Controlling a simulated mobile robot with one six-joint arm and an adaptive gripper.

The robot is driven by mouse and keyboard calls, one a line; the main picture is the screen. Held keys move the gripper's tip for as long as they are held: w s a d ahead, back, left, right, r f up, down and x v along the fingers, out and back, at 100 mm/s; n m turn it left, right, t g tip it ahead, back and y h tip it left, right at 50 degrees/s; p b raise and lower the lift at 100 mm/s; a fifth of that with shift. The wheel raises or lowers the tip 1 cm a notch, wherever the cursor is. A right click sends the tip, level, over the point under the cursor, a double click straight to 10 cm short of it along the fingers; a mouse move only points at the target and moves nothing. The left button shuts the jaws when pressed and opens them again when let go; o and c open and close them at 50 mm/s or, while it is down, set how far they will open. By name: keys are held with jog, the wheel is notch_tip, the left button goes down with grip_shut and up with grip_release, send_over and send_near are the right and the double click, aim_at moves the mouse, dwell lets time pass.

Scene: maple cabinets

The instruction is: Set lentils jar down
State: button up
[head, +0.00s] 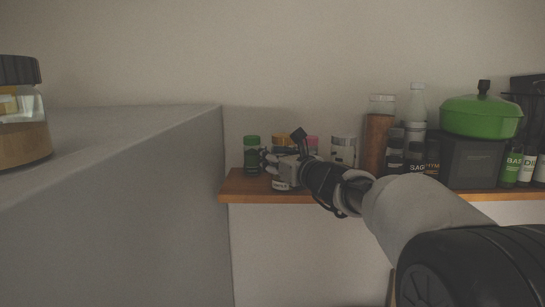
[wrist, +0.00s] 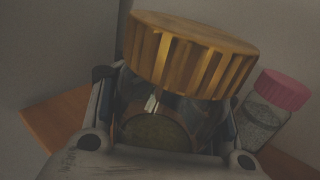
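The jar, which I take to be the lentils jar, has a ribbed golden-yellow lid (wrist: 190,55) and a clear body with dark greenish contents. My gripper (wrist: 165,112) has a finger on each side of the jar body, just below the lid, and appears closed on it. In the head view my gripper (head: 270,160) reaches over the left end of the wooden shelf (head: 240,188). The jar (head: 281,184) shows there above and below the gripper, upright, its bottom near the shelf top. I cannot tell whether it touches the wood.
A green-lidded jar (head: 251,155) stands just left. A pink-lidded jar (wrist: 264,108) and a pale-lidded jar (head: 343,149) stand right. Farther right are tall bottles (head: 379,130), dark jars and a green pot (head: 481,116). A grey block (head: 150,190) bounds the shelf's left end.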

jog(key=o, duration=0.5)
jog(key=shift+r, duration=0.1)
jog(key=shift+s+d+r, duration=0.1)
jog(key=shift+s+d, duration=0.05)
jog(key=shift+s, duration=0.05)
jog(key=b+v, duration=0.3)
jog(key=v, duration=0.9)
jog(key=s+a+f+n+g+h, duration=0.1)
jog(key=s+a+f+n+g, duration=0.15)
jog(key=s+f+n, duration=0.55)
jog(key=s+a+f+n+g, duration=0.2)
jog(key=s+f+n+g, duration=0.2)
jog(key=s+n, duration=0.45)
jog(key=s+d+f+n+g+h, duration=0.1)
jog(key=s+d+f+n+h, duration=0.2)
jog(key=s, duration=0.4)
jog(key=s+d+f+n+g+h, duration=0.1)
jog(key=s+d+f+n+h, duration=0.2)
jog(key=s+d+f+n, duration=0.2)
jog(key=s+d+f+n+g+h, duration=0.2)
jog(key=s+d+f+n, duration=0.3)
jog(key=s+f, duration=0.2)
jog(key=shift+s+d+f+h, duration=0.1)
jog(key=shift+s+h, duration=0.1)
jog(key=shift+s, duration=0.2)
jog(key=shift+s+d+f+h, duration=0.1)
jog(key=shift+s+f+h, duration=0.1)
jog(key=shift+s, duration=0.2)
